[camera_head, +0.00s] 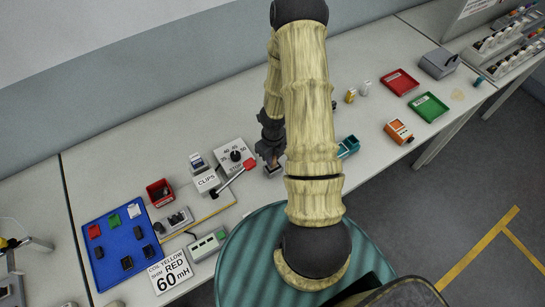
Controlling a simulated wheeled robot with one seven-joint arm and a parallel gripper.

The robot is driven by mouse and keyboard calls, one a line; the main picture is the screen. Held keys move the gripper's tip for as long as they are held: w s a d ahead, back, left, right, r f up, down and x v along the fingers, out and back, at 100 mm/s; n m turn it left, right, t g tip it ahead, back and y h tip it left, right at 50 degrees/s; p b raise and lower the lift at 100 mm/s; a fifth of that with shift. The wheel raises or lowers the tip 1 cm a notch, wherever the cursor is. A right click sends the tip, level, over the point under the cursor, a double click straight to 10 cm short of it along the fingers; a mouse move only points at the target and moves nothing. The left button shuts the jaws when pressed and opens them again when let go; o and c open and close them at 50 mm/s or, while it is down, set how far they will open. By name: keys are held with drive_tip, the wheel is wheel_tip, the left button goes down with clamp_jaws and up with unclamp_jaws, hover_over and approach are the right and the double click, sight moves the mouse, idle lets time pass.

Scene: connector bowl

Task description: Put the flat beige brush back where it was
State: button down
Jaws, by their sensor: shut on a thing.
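My gripper (268,153) is low over the middle of the table, left of my large arm link. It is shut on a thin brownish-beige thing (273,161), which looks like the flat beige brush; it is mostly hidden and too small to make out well. Its lower end is just above or inside a small grey holder (274,169); I cannot tell which. My arm covers the table right behind and to the right of it.
Left of my gripper are a dial box (235,155), a red-ended lever (249,164) and a clips box (206,180). A teal container (348,146) is to the right. A blue tray (88,219) lies far left; red (400,82) and green (430,107) trays lie right.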

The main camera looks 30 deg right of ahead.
drive_tip(key=shift+f, duration=0.15)
drive_tip(key=c, duration=1.3)
unclamp_jaws()
drive_tip(key=shift+o, duration=0.2)
wheel_tip(320, 180, up, 12)
drive_tip(key=p, duration=0.9)
drive_tip(key=shift+r+p, duration=0.2)
drive_tip(key=shift+p, duration=0.2)
